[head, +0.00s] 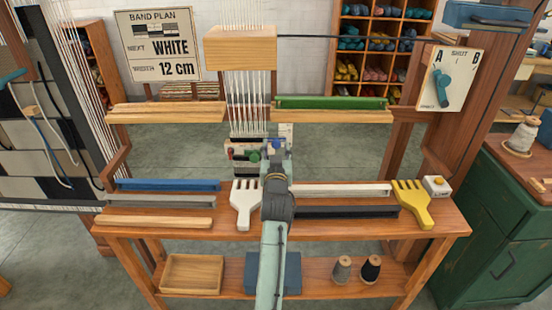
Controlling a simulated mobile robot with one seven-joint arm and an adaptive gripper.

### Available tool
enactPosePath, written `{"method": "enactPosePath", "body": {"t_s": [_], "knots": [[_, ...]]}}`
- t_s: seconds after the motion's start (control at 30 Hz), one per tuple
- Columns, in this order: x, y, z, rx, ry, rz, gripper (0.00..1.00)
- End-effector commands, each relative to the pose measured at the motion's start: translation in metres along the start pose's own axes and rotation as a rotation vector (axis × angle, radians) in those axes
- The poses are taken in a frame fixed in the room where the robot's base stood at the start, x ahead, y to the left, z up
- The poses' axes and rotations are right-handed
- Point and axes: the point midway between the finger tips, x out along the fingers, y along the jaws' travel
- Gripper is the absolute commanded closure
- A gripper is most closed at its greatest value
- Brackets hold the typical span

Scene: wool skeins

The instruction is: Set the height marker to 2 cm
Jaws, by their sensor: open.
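No height marker can be made out for certain. At the lower end of the hanging white warp threads (247,105) there is a small pale fitting (286,130) with a dark band and small red, green and blue parts around it, too small to read. My gripper (273,148) is in front of this spot, seen from behind and above, and covers part of it. I see nothing held in it. I cannot tell whether it touches anything. My arm runs up from the bottom middle and hides what lies behind it.
The bench (340,222) holds blue, grey, white and black bars, a white comb (244,204) and a yellow comb (412,204). Above, a shelf carries a green bar (331,103). A sign (158,45) reads WHITE, 12 cm. An A/B switch board (449,78) hangs at right.

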Motion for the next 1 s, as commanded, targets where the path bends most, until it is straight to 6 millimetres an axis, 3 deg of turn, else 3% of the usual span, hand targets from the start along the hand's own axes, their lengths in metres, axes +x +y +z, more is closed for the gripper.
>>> {"method": "enactPosePath", "body": {"t_s": [0.5,0.7,1.0], "knots": [[-0.098,0.0,0.001,-0.001,-0.001,-0.001,0.57],[-0.112,0.0,0.001,0.0,-0.001,-0.001,0.57],[-0.113,0.0,0.0,0.0,0.0,0.0,0.57]]}}
